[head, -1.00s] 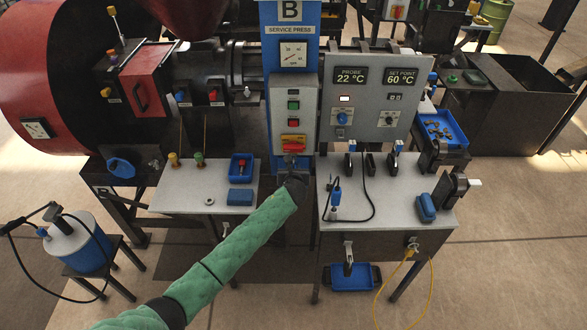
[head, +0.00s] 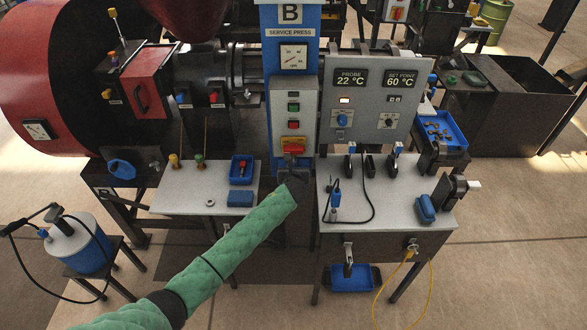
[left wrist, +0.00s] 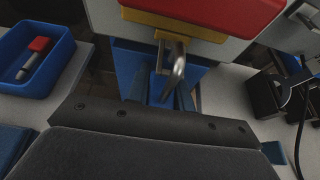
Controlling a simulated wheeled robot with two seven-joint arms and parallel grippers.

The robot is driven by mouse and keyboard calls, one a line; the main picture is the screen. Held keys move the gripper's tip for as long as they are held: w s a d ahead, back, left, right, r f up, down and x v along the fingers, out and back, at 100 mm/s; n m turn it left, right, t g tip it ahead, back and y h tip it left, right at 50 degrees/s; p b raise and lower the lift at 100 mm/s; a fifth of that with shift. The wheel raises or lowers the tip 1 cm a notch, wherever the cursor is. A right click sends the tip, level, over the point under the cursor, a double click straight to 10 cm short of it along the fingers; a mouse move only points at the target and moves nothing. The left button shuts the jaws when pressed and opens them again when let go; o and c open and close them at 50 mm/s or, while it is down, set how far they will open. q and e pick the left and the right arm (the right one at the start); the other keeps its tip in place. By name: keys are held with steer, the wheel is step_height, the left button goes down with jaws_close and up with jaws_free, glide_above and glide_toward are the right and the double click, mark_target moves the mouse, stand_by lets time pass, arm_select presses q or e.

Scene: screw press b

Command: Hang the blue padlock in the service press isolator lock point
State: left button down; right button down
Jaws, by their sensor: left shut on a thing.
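The service press isolator (head: 292,143) is a red and yellow part low on the grey control box. It fills the top of the left wrist view (left wrist: 205,18), with a yellow tab below it. My left gripper (head: 291,172) is just below the isolator, shut on the blue padlock. A bright metal shackle (left wrist: 179,66) stands up by the tab in the left wrist view. The padlock's body is mostly hidden between the fingers. I cannot tell whether the shackle passes through the lock point or is only beside it. My right gripper is not in view.
A blue tray (head: 242,168) with a red-capped item and a blue block (head: 240,197) are on the left table. The right table (head: 390,215) carries black clamps, a cable and a blue-handled probe. A gap lies between the tables.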

arm_select(q)
steer(key=shift+f, duration=0.2)
steer(key=shift+f, duration=0.5)
steer(key=shift+r, duration=0.1)
stand_by(0.6)
steer(key=c, duration=1.1)
jaws_free()
steer(key=shift+c, duration=0.2)
